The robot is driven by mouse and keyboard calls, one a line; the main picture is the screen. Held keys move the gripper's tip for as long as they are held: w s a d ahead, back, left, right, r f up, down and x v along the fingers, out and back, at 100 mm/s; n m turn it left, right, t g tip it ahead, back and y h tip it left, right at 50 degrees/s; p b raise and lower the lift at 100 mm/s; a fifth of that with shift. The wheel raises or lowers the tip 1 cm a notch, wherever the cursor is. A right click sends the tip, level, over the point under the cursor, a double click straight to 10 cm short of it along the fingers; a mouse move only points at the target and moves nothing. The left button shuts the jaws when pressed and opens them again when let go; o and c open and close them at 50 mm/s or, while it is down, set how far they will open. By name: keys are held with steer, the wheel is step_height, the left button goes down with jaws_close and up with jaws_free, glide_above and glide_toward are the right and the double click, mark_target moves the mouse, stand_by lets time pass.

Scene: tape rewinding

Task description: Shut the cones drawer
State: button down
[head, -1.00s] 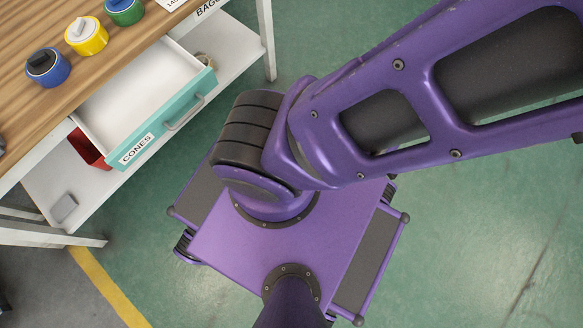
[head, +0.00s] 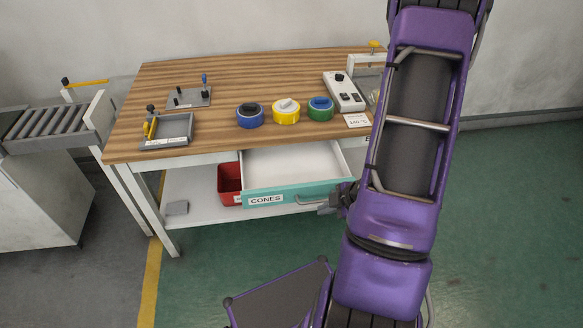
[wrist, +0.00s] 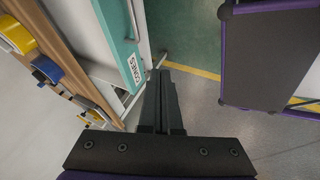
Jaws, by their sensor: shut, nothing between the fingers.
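The cones drawer (head: 262,197) stands open under the workbench, pulled out toward me. It has a teal front with a white CONES label and a bar handle (head: 314,200) at its right end. The white inside of the drawer looks empty. In the wrist view the drawer front (wrist: 124,38) is at the upper left. My gripper (wrist: 167,78) is shut and empty, in front of the drawer front and just right of the label in that view. In the head view my gripper (head: 328,206) is beside the handle, partly hidden by my arm; I cannot tell whether it touches.
On the wooden benchtop (head: 235,100) are blue (head: 249,116), yellow (head: 286,112) and green (head: 320,109) tape rolls and several fixtures. A red bin (head: 229,182) sits on the lower shelf (head: 190,210). A roller conveyor (head: 50,120) stands at left. The floor at right is clear.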

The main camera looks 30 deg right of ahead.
steer(key=w+f+b, duration=0.1)
steer(key=w+f, duration=0.8)
stand_by(0.3)
